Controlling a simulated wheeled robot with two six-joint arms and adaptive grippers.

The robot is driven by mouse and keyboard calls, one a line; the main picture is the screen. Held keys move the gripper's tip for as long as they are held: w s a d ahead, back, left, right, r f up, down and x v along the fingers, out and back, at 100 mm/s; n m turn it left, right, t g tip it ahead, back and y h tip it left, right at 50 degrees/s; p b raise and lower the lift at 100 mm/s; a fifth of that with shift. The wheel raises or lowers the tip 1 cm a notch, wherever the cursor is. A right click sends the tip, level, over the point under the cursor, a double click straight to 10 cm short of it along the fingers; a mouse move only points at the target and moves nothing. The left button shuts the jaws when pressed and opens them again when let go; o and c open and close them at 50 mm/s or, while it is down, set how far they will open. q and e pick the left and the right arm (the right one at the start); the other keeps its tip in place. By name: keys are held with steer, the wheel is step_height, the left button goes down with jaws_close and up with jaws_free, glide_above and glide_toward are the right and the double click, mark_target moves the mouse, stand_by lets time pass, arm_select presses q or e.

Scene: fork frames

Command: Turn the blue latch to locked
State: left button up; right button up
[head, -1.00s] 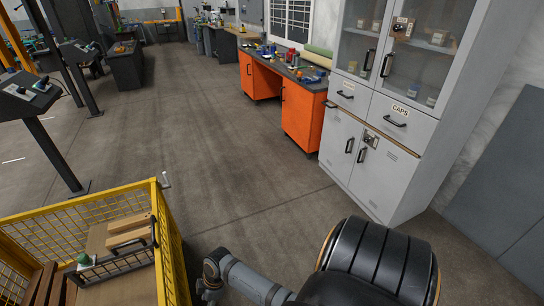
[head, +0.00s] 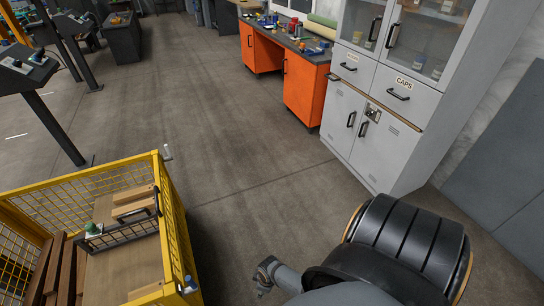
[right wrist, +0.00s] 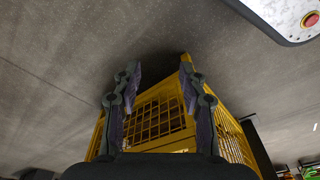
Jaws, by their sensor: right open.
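A small blue piece with a pale base (head: 188,283) shows low in the head view, on the right edge of the yellow mesh cage (head: 172,215). It may be the blue latch; its locked or unlocked position is too small to tell. No blue latch shows in the right wrist view. Part of my arm shows at the bottom of the head view. My left gripper is not in view.
The cage holds wooden boards (head: 133,200) and a green-knobbed black part (head: 92,228). A grey cabinet (head: 375,150) with a metal latch (head: 372,112) stands at the right, beside an orange workbench (head: 302,90).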

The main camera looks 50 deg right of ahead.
steer(key=shift+s+d+f+m, duration=0.15)
steer(key=shift+s+d+f, duration=0.15)
steer(key=shift+s, duration=0.3)
steer(key=shift+s+d+f+m, duration=0.15)
steer(key=shift+s+f, duration=0.25)
steer(key=shift+s, duration=0.15)
